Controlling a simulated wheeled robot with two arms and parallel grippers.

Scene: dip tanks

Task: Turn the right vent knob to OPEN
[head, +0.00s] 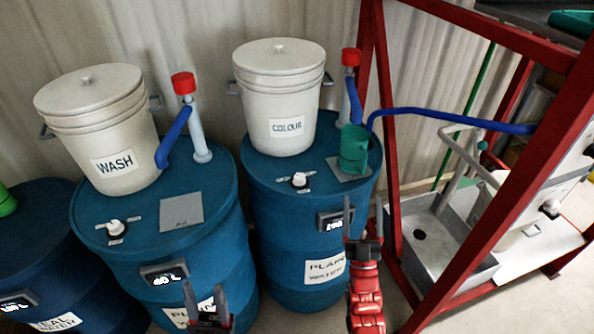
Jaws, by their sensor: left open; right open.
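The right vent knob (299,180) is a small white knob on a dark base, on top of the right blue drum (264,225). Small white labels lie around it, too small to read. A similar left vent knob (116,228) sits on the left blue drum (88,205). My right gripper (363,207) is open and empty, with its fingers pointing up in the picture, to the right of the right knob and apart from it. My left gripper (204,292) is open at the bottom edge, in front of the left drum, away from both knobs.
A white COLOUR bucket (279,110) and a green cup (354,150) stand on the right drum. A WASH bucket (110,140) stands on the left drum. Red-capped pipes (197,130) rise behind. A red frame (392,200) and a metal sink (440,240) are at right.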

